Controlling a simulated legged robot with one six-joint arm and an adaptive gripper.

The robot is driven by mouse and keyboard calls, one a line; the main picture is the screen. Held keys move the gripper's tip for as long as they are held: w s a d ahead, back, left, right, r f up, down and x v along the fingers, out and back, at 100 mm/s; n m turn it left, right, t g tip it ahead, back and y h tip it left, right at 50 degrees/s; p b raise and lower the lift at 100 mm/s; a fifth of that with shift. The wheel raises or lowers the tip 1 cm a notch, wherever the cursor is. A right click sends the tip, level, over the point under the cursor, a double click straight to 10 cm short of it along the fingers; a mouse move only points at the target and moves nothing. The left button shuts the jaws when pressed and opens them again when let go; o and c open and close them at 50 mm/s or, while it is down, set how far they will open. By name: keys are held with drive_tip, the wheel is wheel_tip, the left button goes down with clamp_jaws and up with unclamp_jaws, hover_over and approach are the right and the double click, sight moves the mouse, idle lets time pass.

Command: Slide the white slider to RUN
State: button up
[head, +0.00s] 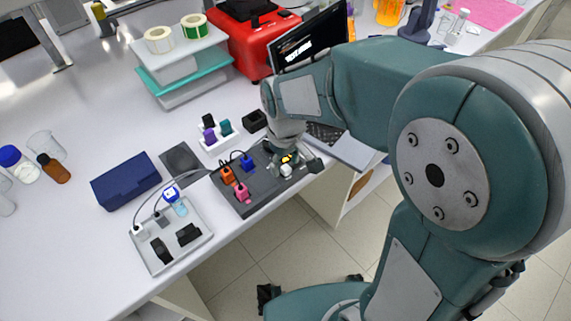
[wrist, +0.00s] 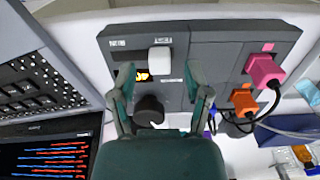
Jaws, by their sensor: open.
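The white slider (wrist: 160,60) is a small block on a dark grey panel (wrist: 208,30). In the wrist view it stands beyond and between my fingertips, with no clear contact. It also shows in the head view (head: 286,170). Small upside-down labels lie on either side of the slider; I cannot read RUN surely.
Orange (head: 227,176), pink (head: 241,193) and blue (head: 247,163) plugs with cables sit on the panel beside my gripper. A laptop (head: 345,148) is close on the right. A grey tray (head: 172,250) with black parts and a blue case (head: 126,181) stand left.

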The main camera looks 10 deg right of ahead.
sight(298, 164)
drive_tip(key=shift+f, duration=0.65)
clamp_jaws()
drive_tip(key=shift+d, duration=0.1)
drive_tip(key=shift+w+d, duration=0.55)
drive_tip(key=shift+d, duration=0.25)
drive_tip(key=shift+w+d, duration=0.55)
drive_tip(key=shift+d, duration=0.2)
